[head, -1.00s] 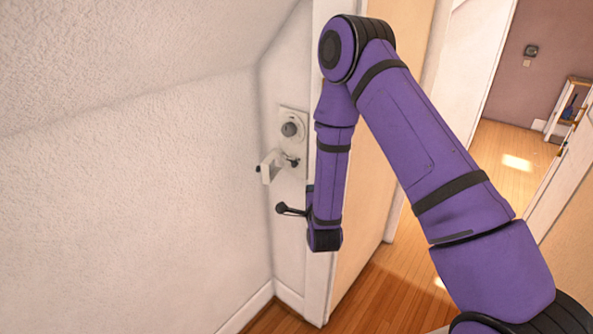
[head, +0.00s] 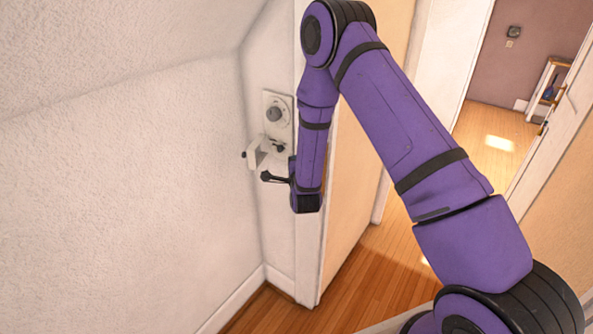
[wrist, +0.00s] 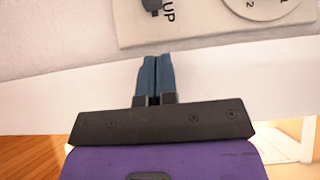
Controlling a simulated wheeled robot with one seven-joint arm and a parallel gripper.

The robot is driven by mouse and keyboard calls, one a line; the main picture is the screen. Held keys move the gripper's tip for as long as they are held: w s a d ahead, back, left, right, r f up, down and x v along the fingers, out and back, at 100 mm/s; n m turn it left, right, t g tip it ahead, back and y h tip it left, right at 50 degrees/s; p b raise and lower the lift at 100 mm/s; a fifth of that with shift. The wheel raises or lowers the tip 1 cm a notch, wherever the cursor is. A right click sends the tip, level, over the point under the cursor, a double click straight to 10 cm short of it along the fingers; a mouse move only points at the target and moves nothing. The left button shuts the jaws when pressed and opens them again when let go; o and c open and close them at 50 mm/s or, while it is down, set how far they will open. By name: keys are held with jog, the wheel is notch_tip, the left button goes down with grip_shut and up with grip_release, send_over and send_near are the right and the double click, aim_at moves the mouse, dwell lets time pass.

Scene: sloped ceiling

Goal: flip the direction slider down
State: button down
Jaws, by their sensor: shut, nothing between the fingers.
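A pale control plate (head: 286,104) with a round knob (head: 274,114) is on the white surface beside the doorway. A dark slider (wrist: 152,5) lies left of the letters, partly cut off by the frame's top edge. My gripper (wrist: 153,58) has its blue fingers together and empty. They point toward the plate and appear below the slider in that picture; contact is not visible. In the head view my gripper (head: 268,177) is dark, below the plate.
A white projecting fixture (head: 256,152) with dark ends is just below the plate, close above my gripper. A textured wall (head: 110,190) and sloped ceiling are at left. The open doorway and wooden floor (head: 490,140) are at right.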

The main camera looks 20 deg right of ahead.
aim_at(274, 144)
jog(key=w, duration=0.2)
jog(key=w+a, duration=0.1)
jog(key=w, duration=0.1)
jog(key=shift+w+a, duration=0.5)
jog(key=shift+w, duration=0.25)
jog(key=shift+w+a, duration=0.1)
jog(key=w+a, duration=0.2)
jog(key=shift+w, duration=0.4)
